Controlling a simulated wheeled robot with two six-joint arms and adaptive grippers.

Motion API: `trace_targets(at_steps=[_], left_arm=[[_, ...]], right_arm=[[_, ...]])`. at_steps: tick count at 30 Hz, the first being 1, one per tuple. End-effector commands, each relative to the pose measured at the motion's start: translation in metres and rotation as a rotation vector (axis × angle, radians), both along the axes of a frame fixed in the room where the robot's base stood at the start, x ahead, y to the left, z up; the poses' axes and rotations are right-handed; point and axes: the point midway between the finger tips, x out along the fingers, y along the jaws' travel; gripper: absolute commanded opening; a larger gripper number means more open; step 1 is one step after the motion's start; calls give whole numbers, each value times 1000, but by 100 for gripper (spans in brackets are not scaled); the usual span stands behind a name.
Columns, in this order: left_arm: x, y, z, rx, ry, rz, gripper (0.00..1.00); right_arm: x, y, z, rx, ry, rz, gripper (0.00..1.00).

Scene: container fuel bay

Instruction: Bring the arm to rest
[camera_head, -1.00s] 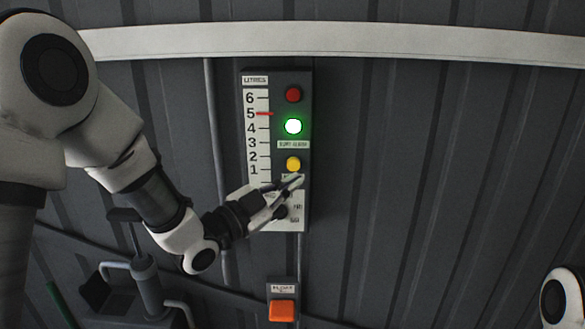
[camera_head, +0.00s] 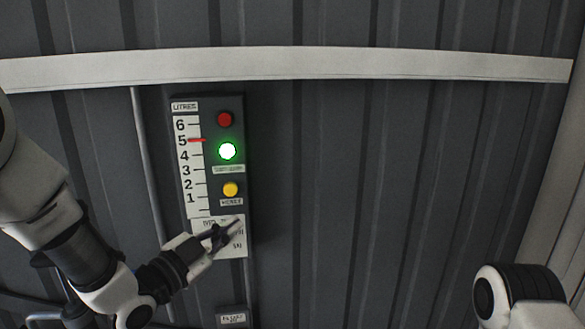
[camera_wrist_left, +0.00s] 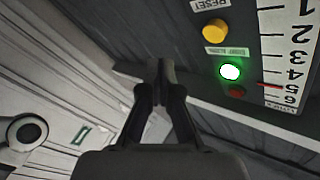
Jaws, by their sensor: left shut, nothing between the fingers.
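My left gripper (camera_head: 228,230) is shut and empty. In the head view it is in front of the lower part of the wall panel (camera_head: 238,140), over its white label plate, and hides part of that plate. I cannot tell whether it touches the panel. In the left wrist view the closed fingers (camera_wrist_left: 160,75) point toward the wall, with the panel at the upper right. My right arm shows only as a white and black link (camera_head: 515,295) at the lower right of the head view; its gripper is out of view.
The panel has a red lamp (camera_head: 225,119), a lit green lamp (camera_head: 227,151), a yellow button (camera_head: 231,189) and a litre scale (camera_head: 188,165) with a red mark at 5. A white rail (camera_head: 330,64) crosses the corrugated wall. The wall right of the panel is bare.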

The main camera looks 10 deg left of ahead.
Motion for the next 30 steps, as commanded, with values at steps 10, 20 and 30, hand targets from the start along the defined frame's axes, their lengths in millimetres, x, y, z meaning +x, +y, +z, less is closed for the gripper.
trace_targets(at_steps=[10,20,30], left_arm=[[-69,7,-283,34,661,97,0],[-273,58,-458,5,1508,534,0],[-325,78,-461,-129,1746,869,0]], right_arm=[[0,0,0,0,0,0,40],[0,0,0,0,0,0,40],[0,0,0,0,0,0,40]])
